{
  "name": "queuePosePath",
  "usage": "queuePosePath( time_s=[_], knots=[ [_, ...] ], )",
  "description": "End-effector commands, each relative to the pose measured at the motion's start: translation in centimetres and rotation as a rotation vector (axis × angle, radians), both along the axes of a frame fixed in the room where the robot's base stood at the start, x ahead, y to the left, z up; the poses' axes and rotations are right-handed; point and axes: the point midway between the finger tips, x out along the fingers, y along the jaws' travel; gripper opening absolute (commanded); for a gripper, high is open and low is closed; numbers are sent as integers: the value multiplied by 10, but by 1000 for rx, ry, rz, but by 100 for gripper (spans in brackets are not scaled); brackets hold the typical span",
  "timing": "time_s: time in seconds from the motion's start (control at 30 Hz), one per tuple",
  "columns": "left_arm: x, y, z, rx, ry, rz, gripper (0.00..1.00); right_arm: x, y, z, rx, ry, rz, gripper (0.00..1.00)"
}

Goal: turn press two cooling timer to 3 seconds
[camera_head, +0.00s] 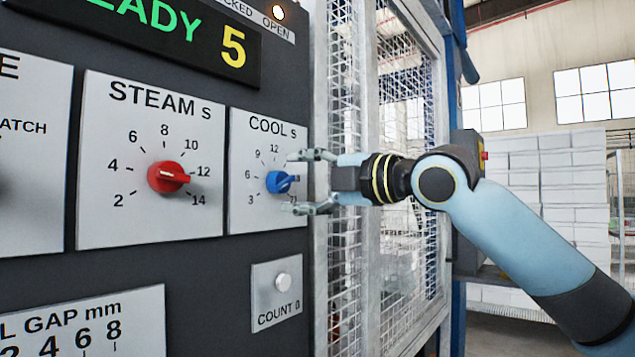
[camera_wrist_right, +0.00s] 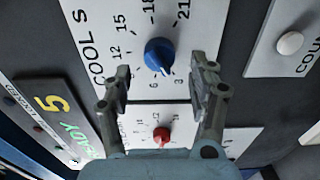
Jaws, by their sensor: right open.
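The blue COOL S knob (camera_head: 281,182) sits on a white dial plate (camera_head: 240,215) on the dark press panel. It also shows in the right wrist view (camera_wrist_right: 158,54), where its pointer appears to lie between 6 and 3; the exact mark is hard to tell. My right gripper (camera_head: 297,182) is open in front of the knob, one finger above and one below in the head view. In the wrist view its fingertips (camera_wrist_right: 163,82) flank the dial's low-number side, with no clear contact on the knob. My left gripper is out of view.
The red STEAM S knob (camera_head: 168,177) is left of the COOL dial. A COUNT button (camera_head: 282,281) sits below. The display (camera_head: 205,40) shows green "EADY" and a yellow 5. A mesh guard (camera_head: 345,270) stands to the right, close to my right gripper.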

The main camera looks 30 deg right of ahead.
Motion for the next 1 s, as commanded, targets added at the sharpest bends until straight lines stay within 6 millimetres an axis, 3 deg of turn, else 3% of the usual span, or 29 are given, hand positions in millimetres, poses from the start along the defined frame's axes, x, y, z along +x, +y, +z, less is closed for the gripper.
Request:
queuePosePath(
  time_s=[0.13,0.4,1.0],
  knots=[
    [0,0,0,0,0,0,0,-19,-5,-2,-12,4,4,60],
    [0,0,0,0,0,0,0,-35,-15,-1,-5,1,-8,60],
    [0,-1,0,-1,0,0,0,-41,-13,-1,0,2,3,60]
  ],
)
